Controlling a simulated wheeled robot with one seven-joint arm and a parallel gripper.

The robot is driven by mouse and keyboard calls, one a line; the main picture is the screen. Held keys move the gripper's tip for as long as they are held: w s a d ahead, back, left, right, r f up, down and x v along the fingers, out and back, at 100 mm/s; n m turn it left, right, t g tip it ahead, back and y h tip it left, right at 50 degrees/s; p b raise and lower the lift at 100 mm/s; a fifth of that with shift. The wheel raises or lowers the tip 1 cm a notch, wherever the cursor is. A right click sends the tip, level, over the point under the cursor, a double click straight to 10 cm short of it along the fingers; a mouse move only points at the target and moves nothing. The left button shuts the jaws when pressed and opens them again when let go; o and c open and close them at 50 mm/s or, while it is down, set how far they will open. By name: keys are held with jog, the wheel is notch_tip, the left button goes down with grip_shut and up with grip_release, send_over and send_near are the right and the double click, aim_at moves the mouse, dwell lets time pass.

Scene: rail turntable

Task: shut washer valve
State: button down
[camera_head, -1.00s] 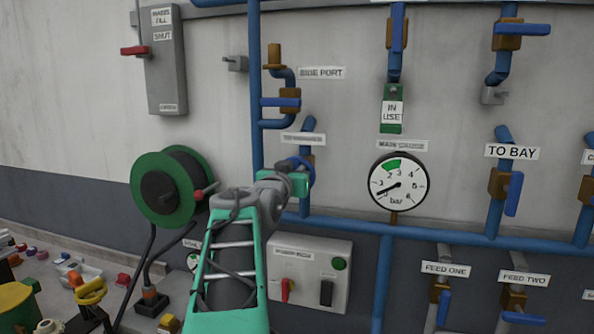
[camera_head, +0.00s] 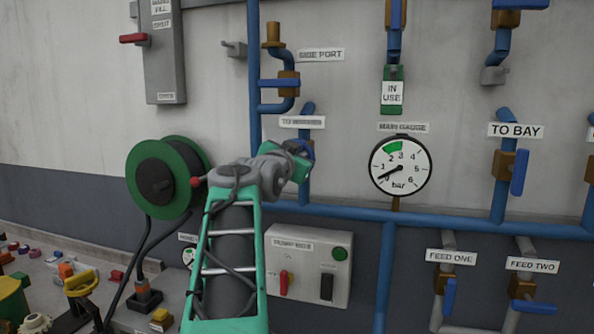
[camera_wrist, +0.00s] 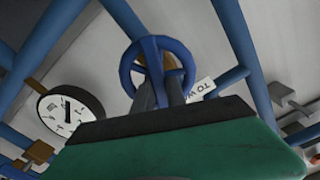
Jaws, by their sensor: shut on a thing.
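The washer valve's blue round handwheel (camera_wrist: 128,66) fills the upper middle of the wrist view, with a brass-coloured body partly seen behind it. My gripper (camera_wrist: 159,84) has its two dark fingers at the wheel and is shut on it. In the head view my gripper (camera_head: 304,152) is against the pipe just below the label reading roughly TO WASHER (camera_head: 302,122). There it hides most of the wheel, with only a bit of blue showing. How far the valve is turned cannot be told.
A side-port valve with a blue lever (camera_head: 280,84) sits just above. The main gauge (camera_head: 400,166) is to the right, its needle low. A green hose reel (camera_head: 160,180) is to the left of my arm. A grey control box (camera_head: 312,285) is below. A blue pipe (camera_head: 450,223) runs along the wall.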

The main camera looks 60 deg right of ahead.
jog(key=m+b, duration=0.1)
jog(key=b, duration=0.1)
jog(key=f+m+b, duration=0.1)
jog(key=m+b, duration=0.1)
jog(key=shift+s+m, duration=0.2)
jog(key=shift+m, duration=0.1)
jog(key=m+b, duration=0.2)
jog(key=shift+s+m+b, duration=0.1)
jog(key=shift+m+b, duration=0.3)
jog(key=shift+s+d+f+m+b, duration=0.1)
jog(key=shift+f+m+b, duration=0.05)
jog(key=shift+m+b, duration=1.25)
jog(key=shift+s+f+m+b, duration=0.15)
jog(key=shift+m+b, duration=0.75)
jog(key=shift+m, duration=1)
jog(key=shift+w, duration=0.1)
jog(key=shift+r, duration=0.1)
jog(key=c, duration=1.4)
grip_release()
jog(key=shift+o, duration=0.2)
